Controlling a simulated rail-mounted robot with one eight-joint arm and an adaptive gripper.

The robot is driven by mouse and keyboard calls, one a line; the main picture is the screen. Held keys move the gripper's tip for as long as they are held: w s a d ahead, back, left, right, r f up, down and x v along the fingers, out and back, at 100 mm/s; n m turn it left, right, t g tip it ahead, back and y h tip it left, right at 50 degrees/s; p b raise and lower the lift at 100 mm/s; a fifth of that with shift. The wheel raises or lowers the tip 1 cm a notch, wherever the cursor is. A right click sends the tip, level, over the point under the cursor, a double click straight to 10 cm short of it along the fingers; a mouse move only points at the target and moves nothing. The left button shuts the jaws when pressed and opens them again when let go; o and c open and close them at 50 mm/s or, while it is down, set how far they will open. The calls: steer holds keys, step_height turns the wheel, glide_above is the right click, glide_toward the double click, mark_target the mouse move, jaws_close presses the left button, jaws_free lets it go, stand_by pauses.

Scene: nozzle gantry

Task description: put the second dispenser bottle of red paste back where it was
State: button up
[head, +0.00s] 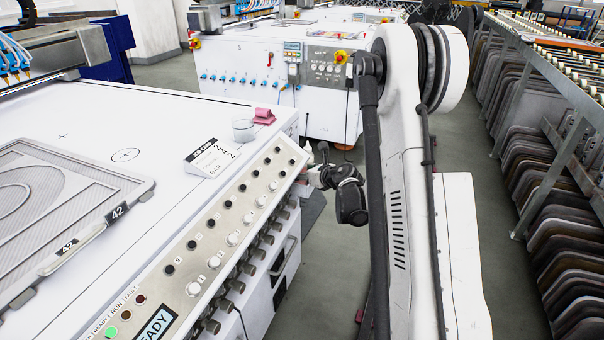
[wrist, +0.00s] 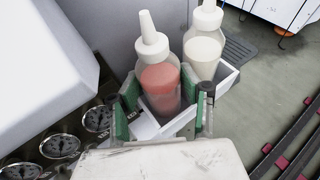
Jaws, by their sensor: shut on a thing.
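The dispenser bottle of red paste (wrist: 160,88) has a white cone nozzle and stands close to upright in the wrist view. My gripper (wrist: 163,106) is shut on it, with a green-padded finger on either side. The bottle is at a pale open-topped holder (wrist: 228,80) on the machine's side; its base is hidden, so I cannot tell whether it rests on the holder's floor. A second bottle, with cream paste (wrist: 203,52), stands in the holder just behind and right. In the head view my gripper (head: 316,172) is beside the machine's far right corner, partly hidden by my wrist.
Round gauges (wrist: 60,146) line the machine's side left of my gripper. A control panel (head: 222,235) with knobs runs along the machine's edge. A clear cup (head: 243,130), a pink cloth (head: 264,116) and a card (head: 211,158) sit on top.

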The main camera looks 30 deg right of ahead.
steer(key=shift+f, duration=0.1)
steer(key=o, duration=0.4)
steer(key=shift+o, duration=0.2)
steer(key=shift+s+r, duration=0.25)
steer(key=shift+r, duration=0.05)
steer(key=p+v, duration=0.2)
steer(key=v, duration=0.9)
steer(key=shift+s, duration=0.2)
steer(key=shift+d, duration=0.1)
